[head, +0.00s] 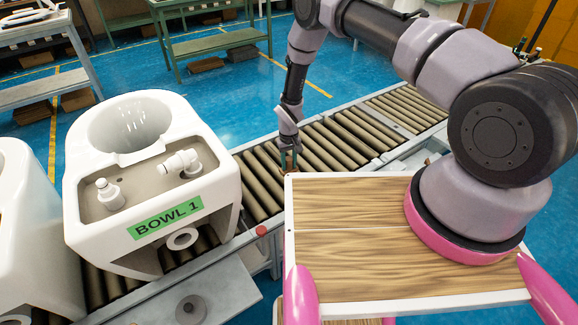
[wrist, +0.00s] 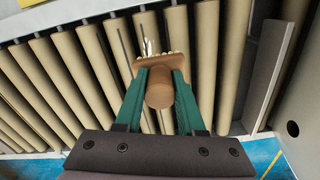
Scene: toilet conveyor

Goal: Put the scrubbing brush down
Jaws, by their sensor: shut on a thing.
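The scrubbing brush (wrist: 160,88) shows in the wrist view as a brown wooden piece with a rounded handle end and pale bristles along its far edge. My gripper (wrist: 158,75) has two green fingers shut on it, one on each side. The brush is above the conveyor rollers (wrist: 205,50); I cannot tell if it touches them. In the head view, my gripper (head: 289,158) points down at the conveyor, right of the white toilet marked BOWL 1 (head: 215,150). The brush is too small there to make out clearly.
The roller conveyor (head: 345,130) runs from lower left to upper right, with bare rollers right of the toilet. Another white toilet (head: 25,225) stands at the left edge. A wooden-topped platform (head: 340,270) is in front. Green tables (head: 215,42) stand behind on the blue floor.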

